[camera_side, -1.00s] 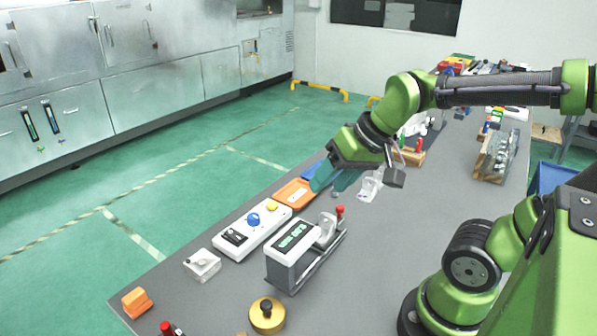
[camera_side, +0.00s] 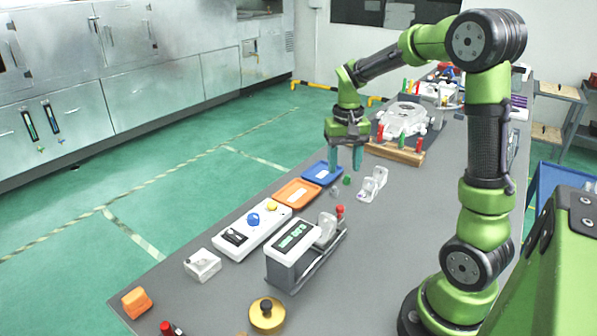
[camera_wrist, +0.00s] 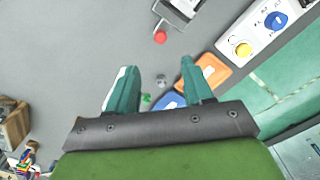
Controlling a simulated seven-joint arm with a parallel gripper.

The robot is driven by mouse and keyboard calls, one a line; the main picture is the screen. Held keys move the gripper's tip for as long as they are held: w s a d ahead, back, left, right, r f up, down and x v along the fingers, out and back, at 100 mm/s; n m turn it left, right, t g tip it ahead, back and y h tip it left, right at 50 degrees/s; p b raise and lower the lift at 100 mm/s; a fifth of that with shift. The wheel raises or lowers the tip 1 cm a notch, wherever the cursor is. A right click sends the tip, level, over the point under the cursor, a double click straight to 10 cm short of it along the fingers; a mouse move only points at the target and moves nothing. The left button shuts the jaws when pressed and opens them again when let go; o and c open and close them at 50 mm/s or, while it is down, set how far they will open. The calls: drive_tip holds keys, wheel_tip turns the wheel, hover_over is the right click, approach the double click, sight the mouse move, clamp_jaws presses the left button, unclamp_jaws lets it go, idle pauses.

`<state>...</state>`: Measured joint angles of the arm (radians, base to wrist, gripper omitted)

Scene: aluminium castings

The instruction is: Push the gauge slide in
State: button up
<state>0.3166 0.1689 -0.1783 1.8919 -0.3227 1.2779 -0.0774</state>
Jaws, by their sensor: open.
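The gauge (camera_side: 291,243) is a white box with a dark green display, standing on the grey table in the side view. Its slide (camera_side: 326,230) is a grey-white carriage with a red knob (camera_side: 340,210) at the right end of the base. In the wrist view the gauge's end (camera_wrist: 178,14) shows at the top edge, with the red knob (camera_wrist: 160,37) pointing towards me. My gripper (camera_side: 345,163) points down, open and empty, above the table behind the gauge and apart from it. Its two teal fingers (camera_wrist: 160,70) also show in the wrist view.
A blue tray (camera_side: 321,173) and an orange tray (camera_side: 296,194) lie left of my gripper. A small green cube (camera_side: 347,181) and a clear bracket (camera_side: 372,184) are near it. A white control box (camera_side: 250,232) stands beside the gauge. A wooden rack (camera_side: 396,153) is behind.

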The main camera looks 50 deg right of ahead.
sight(340, 207)
wheel_tip(340, 207, down, 12)
idle(0.4)
clamp_jaws()
